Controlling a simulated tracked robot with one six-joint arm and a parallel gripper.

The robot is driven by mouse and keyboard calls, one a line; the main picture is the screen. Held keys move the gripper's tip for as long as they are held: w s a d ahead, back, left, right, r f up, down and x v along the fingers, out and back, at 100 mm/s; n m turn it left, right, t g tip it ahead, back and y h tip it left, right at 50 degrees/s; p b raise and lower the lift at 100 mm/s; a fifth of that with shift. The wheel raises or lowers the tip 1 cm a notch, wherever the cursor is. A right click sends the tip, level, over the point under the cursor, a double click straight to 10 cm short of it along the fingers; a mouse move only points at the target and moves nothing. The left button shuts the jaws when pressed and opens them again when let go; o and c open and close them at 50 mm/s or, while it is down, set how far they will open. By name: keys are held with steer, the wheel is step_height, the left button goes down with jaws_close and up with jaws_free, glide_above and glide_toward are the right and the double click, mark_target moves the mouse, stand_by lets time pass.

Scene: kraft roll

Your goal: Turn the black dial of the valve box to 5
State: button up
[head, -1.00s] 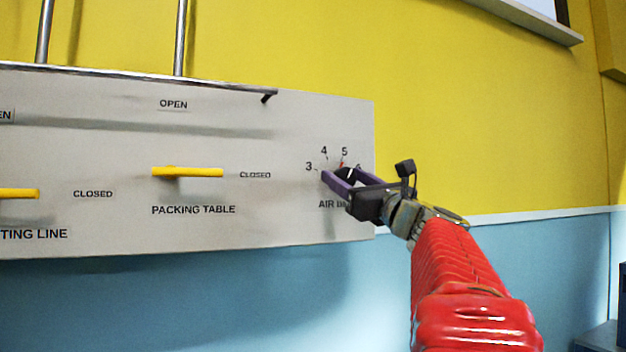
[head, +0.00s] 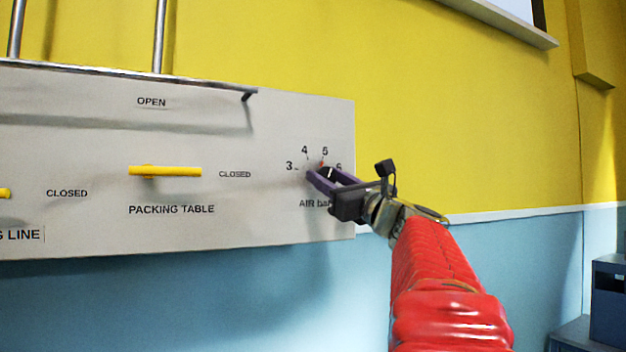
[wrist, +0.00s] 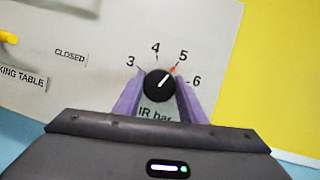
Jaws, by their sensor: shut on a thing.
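The valve box is a pale panel (head: 90,225) on the wall. Its black dial (wrist: 152,84) sits at the right end, above the "AIR bar" lettering, ringed by numbers from 3 to 6. In the head view my gripper (head: 322,173) partly covers the dial and the lettering below.
A yellow handle (head: 165,171) on the panel points at CLOSED, above PACKING TABLE. Part of another yellow handle (head: 5,194) shows at the left edge. A metal rail (head: 110,74) runs along the panel's top. A dark blue cabinet (head: 610,300) stands at the far right.

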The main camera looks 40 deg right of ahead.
steer(key=o, duration=1)
steer(key=shift+s, duration=0.15)
steer(key=v, duration=1.3)
steer(key=shift+s+f, duration=0.2)
steer(key=shift+s, duration=0.05)
steer(key=shift+a, duration=0.1)
